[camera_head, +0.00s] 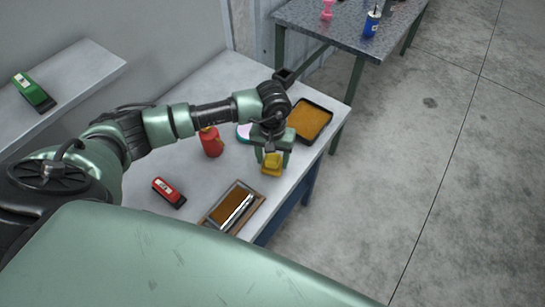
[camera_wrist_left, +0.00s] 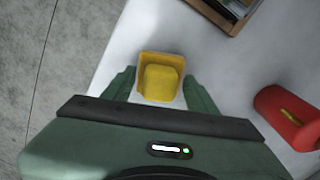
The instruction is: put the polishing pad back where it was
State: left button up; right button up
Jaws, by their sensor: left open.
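A yellow block (camera_wrist_left: 160,82) sits in or on a square yellow holder (camera_wrist_left: 145,60) on the white table. The yellow pair also shows in the head view (camera_head: 272,165), near the table's right edge. A round pale disc with a teal rim (camera_head: 243,133) lies behind my left gripper, partly hidden. I cannot tell for sure which of these is the polishing pad. My left gripper (camera_head: 271,154) points down over the yellow pair. It is open, with one finger on either side in the left wrist view (camera_wrist_left: 160,76), holding nothing. My right gripper is not in view.
On the table (camera_head: 160,200) are a red canister (camera_head: 211,142), a red tool (camera_head: 169,192), a wooden tray (camera_head: 212,222) with flat items, and a black tray (camera_head: 318,106) with an orange-brown surface. A metal table (camera_head: 345,30) stands behind. A shelf (camera_head: 85,65) is at left.

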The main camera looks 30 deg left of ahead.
aim_at(273, 157)
pick_arm(q)
jog(key=shift+r, duration=0.25)
jog(key=shift+w+r, duration=0.1)
jog(key=shift+r, duration=0.15)
notch_tip(273, 157, up, 11)
jog(key=b, duration=0.4)
jog(key=shift+r, duration=0.15)
